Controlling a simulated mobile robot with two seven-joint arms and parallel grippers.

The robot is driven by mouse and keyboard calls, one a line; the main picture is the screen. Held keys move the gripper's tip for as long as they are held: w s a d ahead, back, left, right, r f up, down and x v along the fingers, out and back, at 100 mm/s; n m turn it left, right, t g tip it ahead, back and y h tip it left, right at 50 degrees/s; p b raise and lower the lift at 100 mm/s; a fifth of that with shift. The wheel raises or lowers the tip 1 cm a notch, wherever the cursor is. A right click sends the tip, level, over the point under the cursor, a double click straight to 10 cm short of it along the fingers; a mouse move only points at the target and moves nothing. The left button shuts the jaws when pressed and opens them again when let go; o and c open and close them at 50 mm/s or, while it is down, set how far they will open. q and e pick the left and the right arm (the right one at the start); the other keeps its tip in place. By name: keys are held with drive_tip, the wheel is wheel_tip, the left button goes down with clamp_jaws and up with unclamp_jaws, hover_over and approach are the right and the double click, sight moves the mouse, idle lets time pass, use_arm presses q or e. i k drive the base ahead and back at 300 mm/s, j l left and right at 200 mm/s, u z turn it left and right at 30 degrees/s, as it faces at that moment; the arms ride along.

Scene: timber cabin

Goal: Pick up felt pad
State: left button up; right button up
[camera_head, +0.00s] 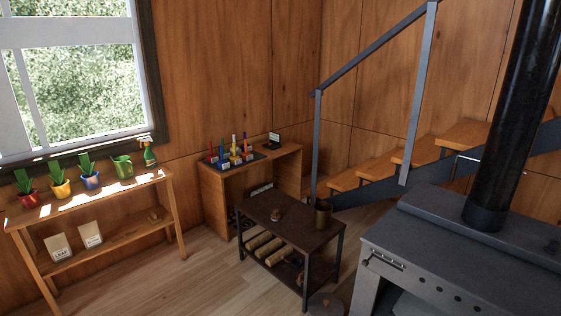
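I cannot pick out a felt pad for certain in the head view. A small dark item with a light face (273,139) sits at the back right of the wooden desk (290,152); it is too small to identify. On the same desk a dark tray (208,161) holds several red, blue, yellow and white upright items. Neither of my grippers shows in this view.
A low dark table (285,227) stands mid-room, with a metal pot (322,212) on top and logs (265,245) below. A plant shelf (105,189) is at left, stairs (400,165) behind, a black stove (470,250) at right. Floor at front left (160,285) is clear.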

sight(275, 216)
drive_tip(key=i+j+z, duration=0.25)
drive_tip(key=i+j, duration=0.15)
drive_tip(key=j, duration=0.2)
drive_tip(key=i+j+z, duration=0.1)
drive_tip(key=j, duration=0.25)
drive_tip(key=i+j+z, duration=0.1)
drive_tip(key=i+j, duration=0.15)
drive_tip(key=i+j+z, duration=0.1)
drive_tip(key=j, duration=0.3)
drive_tip(key=i+j+z, duration=0.35)
drive_tip(key=i+j, duration=0.3)
drive_tip(key=i, duration=0.25)
drive_tip(key=i+j+z, duration=0.3)
drive_tip(key=i+j, duration=0.55)
drive_tip(key=i+j+z, duration=0.1)
drive_tip(key=i+j, duration=0.15)
drive_tip(key=i, duration=0.2)
drive_tip(key=i+j+z, duration=0.15)
drive_tip(key=i+j, duration=0.15)
drive_tip(key=i, duration=0.1)
